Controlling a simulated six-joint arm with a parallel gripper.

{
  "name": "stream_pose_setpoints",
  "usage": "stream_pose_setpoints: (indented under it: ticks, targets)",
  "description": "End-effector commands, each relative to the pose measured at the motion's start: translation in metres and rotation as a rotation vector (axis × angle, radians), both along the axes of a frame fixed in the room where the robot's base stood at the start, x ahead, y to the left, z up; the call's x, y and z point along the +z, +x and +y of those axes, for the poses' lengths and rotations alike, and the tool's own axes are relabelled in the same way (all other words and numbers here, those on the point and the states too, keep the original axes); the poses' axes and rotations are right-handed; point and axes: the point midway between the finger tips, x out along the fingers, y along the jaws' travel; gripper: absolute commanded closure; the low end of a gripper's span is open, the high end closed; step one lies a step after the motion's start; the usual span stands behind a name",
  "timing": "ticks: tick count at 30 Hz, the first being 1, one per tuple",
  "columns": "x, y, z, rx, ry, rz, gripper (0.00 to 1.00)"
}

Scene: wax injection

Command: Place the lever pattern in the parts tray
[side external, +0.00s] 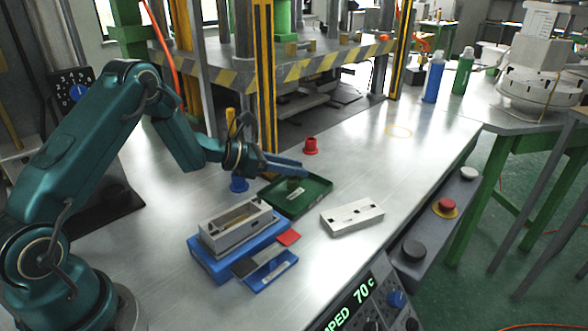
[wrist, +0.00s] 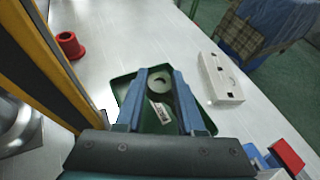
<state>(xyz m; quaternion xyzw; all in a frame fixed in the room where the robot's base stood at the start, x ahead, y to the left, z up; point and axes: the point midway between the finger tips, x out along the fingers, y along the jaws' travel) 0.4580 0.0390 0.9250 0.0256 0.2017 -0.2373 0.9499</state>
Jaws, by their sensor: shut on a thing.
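The parts tray (side external: 318,191) is a shallow dark green tray on the metal bench, with a white label inside. In the wrist view the tray (wrist: 204,124) lies beneath my fingers. My gripper (side external: 302,170) is above the tray, its blue fingers pointing right. In the wrist view my gripper (wrist: 159,76) is shut on a grey-green piece with a round, holed end, the lever pattern (wrist: 158,82). Most of the pattern's lower part is hard to make out. The gap between it and the tray floor cannot be told.
A white mould half (side external: 352,219) lies right of the tray. Another mould part (side external: 236,226) sits on a blue block (side external: 212,263) in front. A red cup (side external: 310,146) stands behind, a blue one (side external: 239,184) at left. A yellow-black press post (side external: 264,80) rises behind my wrist.

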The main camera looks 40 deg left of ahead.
Motion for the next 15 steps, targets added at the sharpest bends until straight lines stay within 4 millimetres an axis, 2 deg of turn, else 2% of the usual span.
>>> stream_pose_setpoints:
  ticks: [8, 15]
  targets:
    - [-0.033, 0.0, 0.0, 0.0, -0.002, 0.003, 1.0]
    - [-0.037, 0.0, 0.0, 0.0, -0.001, 0.0, 1.0]
